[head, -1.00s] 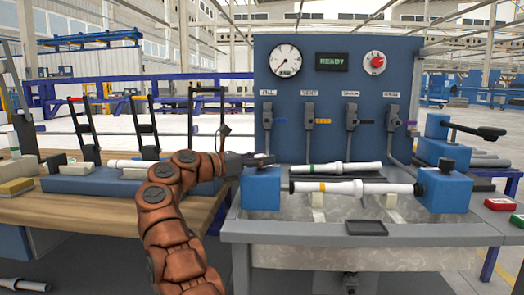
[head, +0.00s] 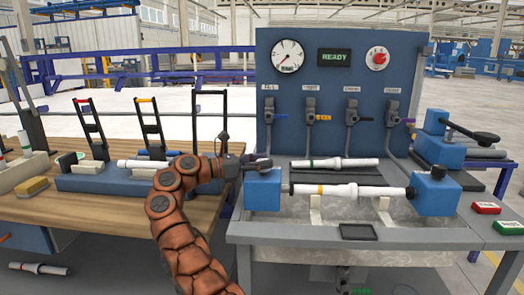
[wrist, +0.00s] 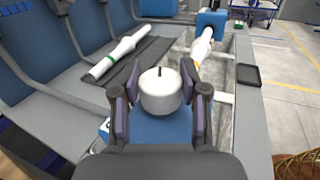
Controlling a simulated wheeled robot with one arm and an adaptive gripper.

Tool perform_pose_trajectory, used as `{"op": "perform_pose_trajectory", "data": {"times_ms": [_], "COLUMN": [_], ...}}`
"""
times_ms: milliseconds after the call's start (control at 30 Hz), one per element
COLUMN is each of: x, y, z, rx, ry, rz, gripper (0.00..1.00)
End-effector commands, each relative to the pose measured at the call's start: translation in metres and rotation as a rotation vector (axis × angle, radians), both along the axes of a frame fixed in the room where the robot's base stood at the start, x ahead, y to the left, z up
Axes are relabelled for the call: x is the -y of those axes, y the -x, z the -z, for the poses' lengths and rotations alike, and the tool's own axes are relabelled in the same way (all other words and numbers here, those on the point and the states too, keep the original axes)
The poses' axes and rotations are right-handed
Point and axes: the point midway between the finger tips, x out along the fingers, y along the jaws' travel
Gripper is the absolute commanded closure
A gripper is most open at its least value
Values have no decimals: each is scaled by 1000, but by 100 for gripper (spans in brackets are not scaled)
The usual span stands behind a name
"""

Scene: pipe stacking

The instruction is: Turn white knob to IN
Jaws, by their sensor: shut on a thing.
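The white knob (wrist: 160,92) sits on top of the left blue block (head: 263,190), which also shows below it in the wrist view (wrist: 160,127). A short dark mark on the knob's top points away from me, up in the wrist view. My gripper (wrist: 157,97) is shut around the knob, one dark finger pad on each side. In the head view my gripper (head: 254,164) is over that block and the knob cannot be made out. A small white label (wrist: 103,129) peeks out left of the block, mostly hidden and unreadable.
A white pipe with a yellow band (head: 345,190) runs toward the right blue block (head: 437,191). A green-banded pipe (head: 335,163) lies behind it on a dark tray. The blue panel (head: 340,75) stands behind, with a gauge, a READY display and several valve levers.

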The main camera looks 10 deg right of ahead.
Motion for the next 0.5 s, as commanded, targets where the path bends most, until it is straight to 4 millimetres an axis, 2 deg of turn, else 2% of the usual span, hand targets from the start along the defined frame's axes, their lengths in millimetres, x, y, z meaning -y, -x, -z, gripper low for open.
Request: {"op": "perform_pose_trajectory", "data": {"times_ms": [100,500], "x": [0,6], "y": [-2,-1], "z": [7,13], "rx": [-13,-15], "ry": [-10,-18], "rz": [3,21], "gripper": [91,92]}}
